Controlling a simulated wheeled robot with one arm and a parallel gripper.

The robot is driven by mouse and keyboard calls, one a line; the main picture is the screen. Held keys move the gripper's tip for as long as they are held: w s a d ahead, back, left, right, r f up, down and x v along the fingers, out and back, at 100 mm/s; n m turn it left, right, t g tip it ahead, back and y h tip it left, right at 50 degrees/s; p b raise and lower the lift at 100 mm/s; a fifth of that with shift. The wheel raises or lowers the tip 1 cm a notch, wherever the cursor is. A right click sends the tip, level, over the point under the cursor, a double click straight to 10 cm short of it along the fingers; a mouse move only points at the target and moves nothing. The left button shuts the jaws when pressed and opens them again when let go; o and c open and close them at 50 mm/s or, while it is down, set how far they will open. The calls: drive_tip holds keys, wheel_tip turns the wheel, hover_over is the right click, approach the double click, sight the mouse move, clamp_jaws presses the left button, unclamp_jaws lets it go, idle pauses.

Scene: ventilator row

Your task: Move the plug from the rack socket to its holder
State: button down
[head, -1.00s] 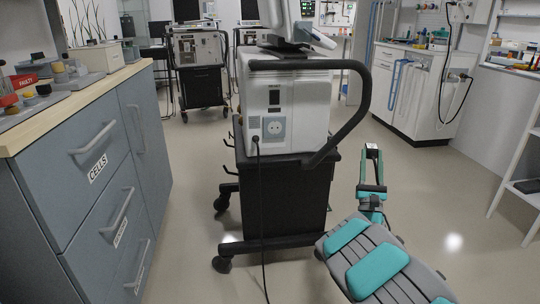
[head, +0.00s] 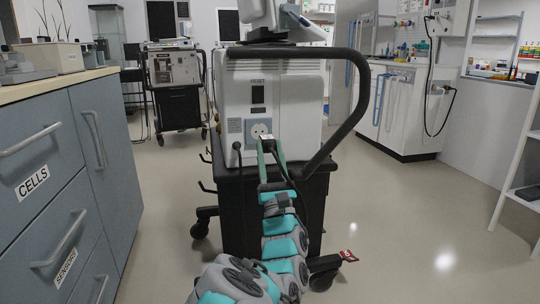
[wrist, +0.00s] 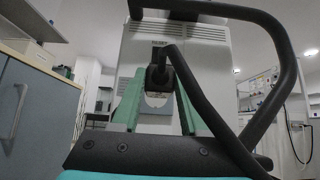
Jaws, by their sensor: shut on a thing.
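My gripper (head: 267,143) is in front of the lower right of a pale blue plate with a round socket-like face (head: 259,128), on the white ventilator housing. In the wrist view its two green fingers (wrist: 158,90) are shut on a black plug (wrist: 158,76). A thick black cord (wrist: 198,92) leaves the plug and runs down to the right. The plate (wrist: 153,104) shows behind the plug; I cannot tell whether they touch. In the head view the fingers mostly hide the plug. I cannot tell which fitting is the rack socket and which the holder.
A black cord end (head: 237,147) sits left of the plate, its cord hanging down. A thick black handle (head: 358,100) curves around the right of the ventilator cart (head: 235,205). Blue drawers (head: 50,180) stand at left. Open floor (head: 400,230) lies at right.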

sight(265, 146)
drive_tip(key=shift+w+a+r+p, duration=0.1)
drive_tip(key=shift+w+a+p, duration=0.1)
drive_tip(key=shift+w+p, duration=0.35)
drive_tip(key=shift+w+a+p, duration=0.25)
drive_tip(key=shift+w, duration=0.6)
drive_tip(key=shift+w+a+r+p, duration=0.1)
drive_tip(key=shift+w+a+p, duration=0.1)
drive_tip(key=shift+w+p, duration=0.35)
drive_tip(key=shift+w+f, duration=0.1)
drive_tip(key=shift+w, duration=0.3)
drive_tip(key=shift+f, duration=0.15)
drive_tip(key=shift+w+a, duration=0.2)
drive_tip(key=shift+w, duration=0.5)
drive_tip(key=shift+w+a, duration=0.2)
drive_tip(key=shift+w, duration=0.45)
drive_tip(key=shift+c, duration=1.7)
unclamp_jaws()
